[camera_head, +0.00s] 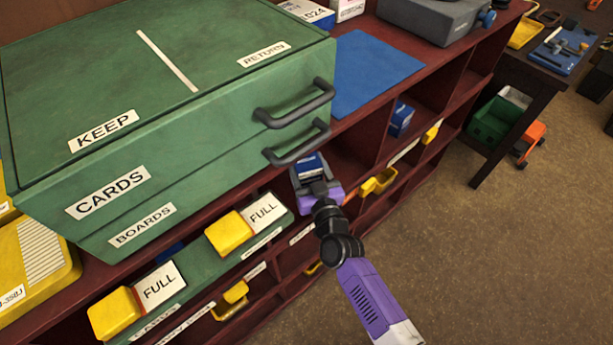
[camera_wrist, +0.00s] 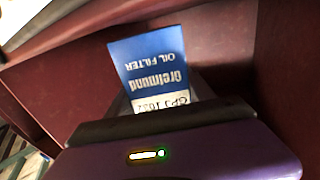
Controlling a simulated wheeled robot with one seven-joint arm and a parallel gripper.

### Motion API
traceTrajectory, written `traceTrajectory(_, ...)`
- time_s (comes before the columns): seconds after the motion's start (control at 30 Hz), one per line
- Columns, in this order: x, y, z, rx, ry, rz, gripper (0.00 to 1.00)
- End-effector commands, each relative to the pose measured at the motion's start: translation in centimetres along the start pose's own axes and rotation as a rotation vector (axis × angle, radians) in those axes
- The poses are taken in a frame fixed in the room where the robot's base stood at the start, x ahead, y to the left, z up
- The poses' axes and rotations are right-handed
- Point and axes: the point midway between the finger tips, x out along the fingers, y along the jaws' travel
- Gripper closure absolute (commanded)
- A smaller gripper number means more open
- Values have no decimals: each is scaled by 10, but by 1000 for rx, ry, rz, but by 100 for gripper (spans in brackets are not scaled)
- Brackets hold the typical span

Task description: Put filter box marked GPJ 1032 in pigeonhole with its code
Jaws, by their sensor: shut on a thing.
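The filter box (camera_wrist: 152,62) is blue and white. In the wrist view it reads "Greimund OIL FILTER" and "GPJ 1032". My gripper (camera_head: 312,176) is shut on the box, which shows as a small blue face between the fingers in the head view (camera_head: 309,168). The gripper is at the front of a dark red pigeonhole (camera_head: 350,148), just below and right of the green cabinet. In the wrist view red walls stand behind and right of the box. Whether the box touches the pigeonhole's floor cannot be told. No code label for this pigeonhole is readable.
A green cabinet (camera_head: 190,150) with two dark handles (camera_head: 296,103) stands close above my gripper. Another blue box (camera_head: 401,119) sits in a pigeonhole to the right. Yellow bins (camera_head: 379,181) jut from the shelf front. Trays marked FULL (camera_head: 160,284) are at lower left. Open floor lies right.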

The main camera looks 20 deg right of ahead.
Motion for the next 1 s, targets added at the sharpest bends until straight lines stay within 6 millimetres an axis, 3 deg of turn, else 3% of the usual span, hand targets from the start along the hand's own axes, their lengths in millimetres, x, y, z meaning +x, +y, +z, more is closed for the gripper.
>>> traceTrajectory(0.2,0,0,31,-1,0,-1,95)
traceTrajectory(0.67,0,0,36,0,1,0,95)
traceTrajectory(0.7,0,0,35,0,-1,-1,31)
traceTrajectory(0.8,0,0,35,0,-1,-1,17)
traceTrajectory(1.0,0,0,35,0,-1,-1,17)
